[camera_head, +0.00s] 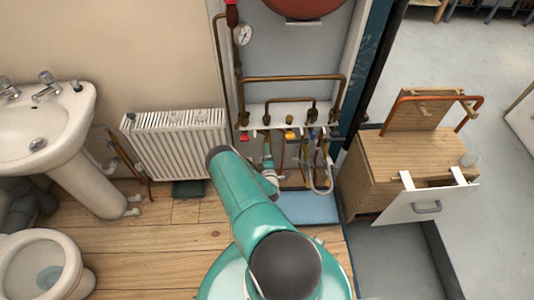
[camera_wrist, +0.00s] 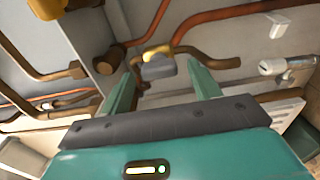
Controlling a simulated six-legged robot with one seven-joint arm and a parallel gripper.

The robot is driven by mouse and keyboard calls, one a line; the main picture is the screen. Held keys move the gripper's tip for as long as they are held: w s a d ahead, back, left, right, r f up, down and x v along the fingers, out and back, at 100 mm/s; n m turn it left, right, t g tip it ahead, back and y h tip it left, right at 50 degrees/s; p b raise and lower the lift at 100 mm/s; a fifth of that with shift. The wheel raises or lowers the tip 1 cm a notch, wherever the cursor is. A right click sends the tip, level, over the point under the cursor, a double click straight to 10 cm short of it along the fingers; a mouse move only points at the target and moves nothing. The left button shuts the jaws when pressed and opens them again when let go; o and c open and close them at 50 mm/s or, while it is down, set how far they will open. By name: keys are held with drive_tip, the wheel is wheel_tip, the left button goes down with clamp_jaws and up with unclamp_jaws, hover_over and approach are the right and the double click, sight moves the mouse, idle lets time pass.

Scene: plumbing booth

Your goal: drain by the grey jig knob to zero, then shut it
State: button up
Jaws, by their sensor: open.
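In the wrist view, a grey knob (camera_wrist: 158,68) sits on a brass-coloured fitting between and just beyond the fingertips of my gripper (camera_wrist: 162,64). The fingers are open, one on each side of the knob. I cannot tell whether either finger touches it, nor how far the knob is turned. In the head view, my gripper (camera_head: 270,178) is low in front of the pipework, partly hidden by my teal arm. I cannot make out the grey knob there. A round white gauge (camera_head: 243,34) hangs on the upper left pipe; its needle is too small to read.
Copper pipes (camera_head: 290,78) and several small coloured valves, one with a yellow knob (camera_head: 289,119), crowd the alcove. A white radiator (camera_head: 178,145) stands left. A wooden cabinet (camera_head: 400,160) with an open drawer stands right. A blue mat (camera_head: 308,208) lies below.

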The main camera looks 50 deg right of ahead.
drive_tip(key=v, duration=1.3)
drive_tip(key=shift+s+a, duration=0.1)
drive_tip(key=shift+s, duration=0.05)
